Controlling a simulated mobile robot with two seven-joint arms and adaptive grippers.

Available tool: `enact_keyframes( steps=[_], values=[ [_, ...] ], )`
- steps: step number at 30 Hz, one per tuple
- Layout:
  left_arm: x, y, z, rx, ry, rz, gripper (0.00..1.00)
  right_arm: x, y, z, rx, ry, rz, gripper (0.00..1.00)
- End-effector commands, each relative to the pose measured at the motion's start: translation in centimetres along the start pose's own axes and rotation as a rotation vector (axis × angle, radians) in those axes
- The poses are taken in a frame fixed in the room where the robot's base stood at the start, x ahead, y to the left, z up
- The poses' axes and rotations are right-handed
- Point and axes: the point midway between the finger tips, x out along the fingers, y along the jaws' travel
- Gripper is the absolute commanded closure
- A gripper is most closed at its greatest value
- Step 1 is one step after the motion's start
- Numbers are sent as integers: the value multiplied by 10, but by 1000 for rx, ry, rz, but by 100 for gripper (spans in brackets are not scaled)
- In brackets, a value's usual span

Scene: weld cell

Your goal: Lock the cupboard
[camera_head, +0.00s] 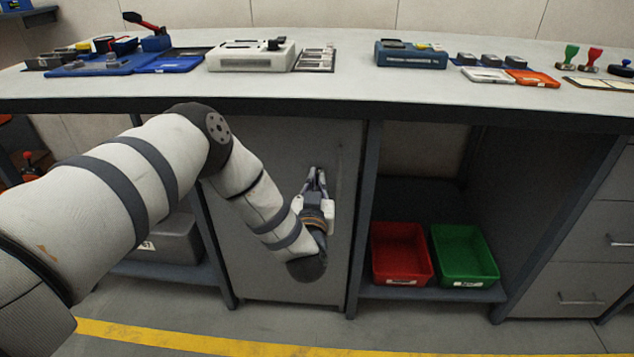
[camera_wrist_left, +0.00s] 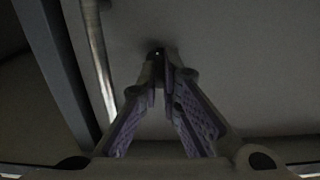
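The cupboard (camera_head: 270,165) is a grey unit under the bench, and its door looks closed. My left gripper (camera_head: 317,172) is at the door's upper right part, fingers pointing at the door. In the left wrist view its fingertips (camera_wrist_left: 160,68) come close together around a small dark piece (camera_wrist_left: 158,52) on the door face. This looks like the key or lock knob; the fingers hide most of it. A vertical metal handle bar (camera_wrist_left: 98,60) runs left of the fingers in that view. My right gripper is not in view.
The bench top (camera_head: 350,90) overhangs the cupboard. A red bin (camera_head: 400,281) and a green bin (camera_head: 466,283) stand on the open shelf to the right. A grey case (camera_head: 168,243) is on the left shelf. Drawers (camera_head: 590,255) are at far right.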

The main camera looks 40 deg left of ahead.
Motion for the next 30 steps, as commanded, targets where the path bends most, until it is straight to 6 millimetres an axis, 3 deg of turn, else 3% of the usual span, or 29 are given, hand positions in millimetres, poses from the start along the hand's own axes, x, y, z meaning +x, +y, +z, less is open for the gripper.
enact_keyframes(
  steps=[14,30],
  values=[
    [0,1,-2,65,1,3,100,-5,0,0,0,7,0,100],
    [0,3,-2,526,3,3,100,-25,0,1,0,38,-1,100]
  ],
)
